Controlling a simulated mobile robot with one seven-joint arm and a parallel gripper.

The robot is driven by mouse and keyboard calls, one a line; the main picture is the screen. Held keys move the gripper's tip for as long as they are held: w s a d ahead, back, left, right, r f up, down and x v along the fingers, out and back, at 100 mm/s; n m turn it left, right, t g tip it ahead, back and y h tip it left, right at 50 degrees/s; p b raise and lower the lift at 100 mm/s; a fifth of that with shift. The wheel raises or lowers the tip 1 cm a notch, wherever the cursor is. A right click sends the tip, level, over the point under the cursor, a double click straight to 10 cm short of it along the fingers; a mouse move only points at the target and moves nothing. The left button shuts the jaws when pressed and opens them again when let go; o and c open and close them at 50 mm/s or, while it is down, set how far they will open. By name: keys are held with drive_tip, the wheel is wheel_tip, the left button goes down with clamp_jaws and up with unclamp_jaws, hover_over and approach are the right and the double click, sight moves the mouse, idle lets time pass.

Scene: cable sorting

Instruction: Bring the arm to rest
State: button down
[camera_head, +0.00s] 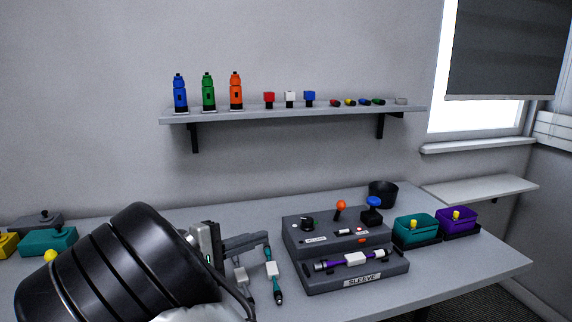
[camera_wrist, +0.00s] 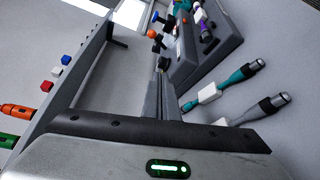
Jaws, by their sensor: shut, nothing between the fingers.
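My gripper (camera_head: 264,238) is above the desk, left of the sleeve machine, shut and empty. Its fingers also show in the wrist view (camera_wrist: 162,66), pressed together. A teal cable with a white block (camera_head: 272,268) lies on the desk just beyond and below the fingertips. My black arm covers much of the desk's left part in the head view.
The grey sleeve machine (camera_head: 306,247) holds a purple cable (camera_head: 340,262). Teal (camera_head: 414,226) and purple (camera_head: 458,219) boxes and a black cup (camera_head: 383,194) stand to its right and behind. A wall shelf (camera_head: 345,112) above carries bottles and small blocks.

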drive_tip(key=s+d+m+g+y, duration=0.25)
drive_tip(key=s+d+g, duration=0.2)
drive_tip(key=d, duration=0.45)
drive_tip(key=s+d+m+g+y, duration=0.25)
drive_tip(key=s+d, duration=0.25)
drive_tip(key=d, duration=0.4)
drive_tip(key=s+d+r+m+t+y, duration=0.1)
drive_tip(key=s+r+m+y, duration=0.2)
drive_tip(key=s, duration=0.6)
drive_tip(key=s+d+r+m+t+y, duration=0.1)
drive_tip(key=s+d+m+y, duration=0.2)
drive_tip(key=s, duration=0.6)
wheel_tip(320, 180, up, 24)
drive_tip(key=a+y+p, duration=0.1)
drive_tip(key=p, duration=2.2)
drive_tip(key=shift+a+f, duration=0.15)
